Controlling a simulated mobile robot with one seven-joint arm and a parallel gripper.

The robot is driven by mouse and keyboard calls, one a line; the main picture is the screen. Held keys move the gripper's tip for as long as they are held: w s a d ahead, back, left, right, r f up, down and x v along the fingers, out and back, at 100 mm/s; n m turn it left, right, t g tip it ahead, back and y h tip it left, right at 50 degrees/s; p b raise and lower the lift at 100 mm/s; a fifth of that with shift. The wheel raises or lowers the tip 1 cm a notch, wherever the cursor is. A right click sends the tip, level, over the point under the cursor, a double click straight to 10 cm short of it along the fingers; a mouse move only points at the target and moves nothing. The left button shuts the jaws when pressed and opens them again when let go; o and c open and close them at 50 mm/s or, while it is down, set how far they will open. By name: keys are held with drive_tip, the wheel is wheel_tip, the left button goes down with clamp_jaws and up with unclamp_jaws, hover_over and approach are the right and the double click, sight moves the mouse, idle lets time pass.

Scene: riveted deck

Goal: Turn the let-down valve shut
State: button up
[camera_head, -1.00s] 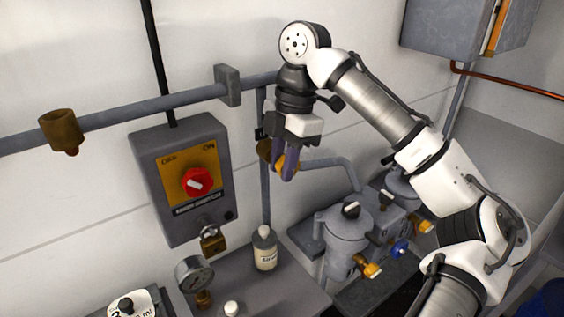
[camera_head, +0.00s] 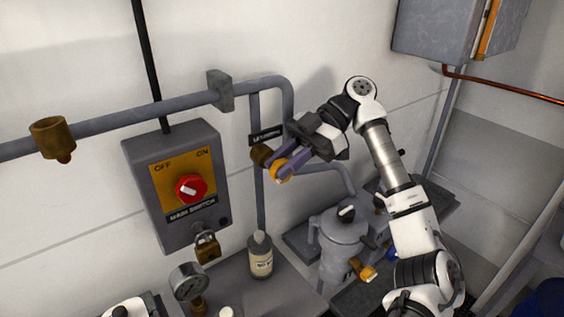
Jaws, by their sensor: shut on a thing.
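The let-down valve is a small brass body (camera_head: 262,155) on the thin vertical pipe, with a yellow knob (camera_head: 280,172) at its front. A dark label (camera_head: 266,135) sits just above it, its text too small to read fully. My gripper (camera_head: 284,168) comes in from the right, with its purple fingers shut on the yellow knob. The fingers hide part of the knob, so its exact turn angle cannot be told.
A grey main switch box (camera_head: 178,218) with a red knob (camera_head: 190,187) and a brass padlock (camera_head: 207,246) is left of the valve. Below stand a bottle (camera_head: 261,261) and a pressure gauge (camera_head: 188,281). A grey filter canister (camera_head: 342,245) stands below right.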

drive_tip(key=shift+w+d+f+g+y, duration=0.1)
drive_tip(key=shift+g+y, duration=0.4)
drive_tip(key=shift+y, duration=0.15)
drive_tip(key=shift+w+d+g+y, duration=0.1)
drive_tip(key=shift+g+y, duration=0.4)
drive_tip(key=shift+y, duration=0.15)
drive_tip(key=o, duration=1)
